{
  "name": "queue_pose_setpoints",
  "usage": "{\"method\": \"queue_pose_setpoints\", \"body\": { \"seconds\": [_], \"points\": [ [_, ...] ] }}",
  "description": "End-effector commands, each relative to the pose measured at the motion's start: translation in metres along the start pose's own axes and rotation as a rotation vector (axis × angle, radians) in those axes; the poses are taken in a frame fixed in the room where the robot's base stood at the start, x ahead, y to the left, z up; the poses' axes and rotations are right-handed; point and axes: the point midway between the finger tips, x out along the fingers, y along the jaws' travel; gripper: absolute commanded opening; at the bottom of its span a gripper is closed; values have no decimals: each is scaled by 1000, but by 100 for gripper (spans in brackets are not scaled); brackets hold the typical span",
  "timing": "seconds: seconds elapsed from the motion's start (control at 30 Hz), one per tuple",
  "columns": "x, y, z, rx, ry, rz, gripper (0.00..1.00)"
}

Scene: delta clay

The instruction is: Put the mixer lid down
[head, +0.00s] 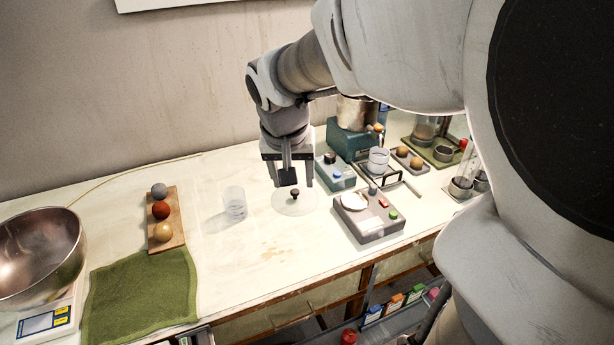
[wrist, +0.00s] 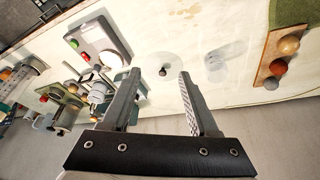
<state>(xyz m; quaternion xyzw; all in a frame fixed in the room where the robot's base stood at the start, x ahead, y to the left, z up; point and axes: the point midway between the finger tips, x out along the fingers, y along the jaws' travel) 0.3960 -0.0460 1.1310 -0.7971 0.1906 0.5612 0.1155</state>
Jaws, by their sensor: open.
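The mixer lid (head: 283,207) looks like a clear, flat disc with a dark knob (head: 295,193) at its centre. It lies flat on the white worktop. In the wrist view the lid (wrist: 150,62) shows ahead of the fingers, its small dark knob (wrist: 163,71) between the two tips. My gripper (head: 290,184) is open and empty, pointing down over the lid. The fingers (wrist: 159,75) do not touch the knob in the wrist view. A teal machine with a metal pot (head: 352,112), perhaps the mixer, stands behind to the right.
A clear beaker (head: 235,203) stands left of the lid. A grey device with buttons (head: 369,216) stands close to its right. Further left are a wooden board with balls (head: 177,232), a green cloth (head: 138,292) and a metal bowl (head: 38,258). Worktop in front is clear.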

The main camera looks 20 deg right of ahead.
Motion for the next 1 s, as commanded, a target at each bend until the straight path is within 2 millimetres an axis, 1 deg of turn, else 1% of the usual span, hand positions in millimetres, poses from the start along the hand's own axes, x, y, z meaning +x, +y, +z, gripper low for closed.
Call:
{"method": "queue_pose_setpoints", "body": {
  "seconds": [0.03,0.1,0.17,0.2,0.3,0.4,0.5,0.6,0.7,0.9,1.0],
  "points": [
    [-38,1,8,-37,74,-46,60],
    [-51,6,29,-94,82,-71,60],
    [-61,10,46,-144,93,-93,60],
    [-67,12,58,-175,99,-108,60],
    [-77,18,86,-252,116,-142,60],
    [-82,22,109,-316,132,-172,60],
    [-84,24,125,-363,140,-193,60],
    [-84,25,133,-389,147,-205,60],
    [-84,25,136,-399,148,-210,60],
    [-84,25,136,-399,147,-210,60],
    [-89,25,134,-399,147,-210,60]
  ]
}}
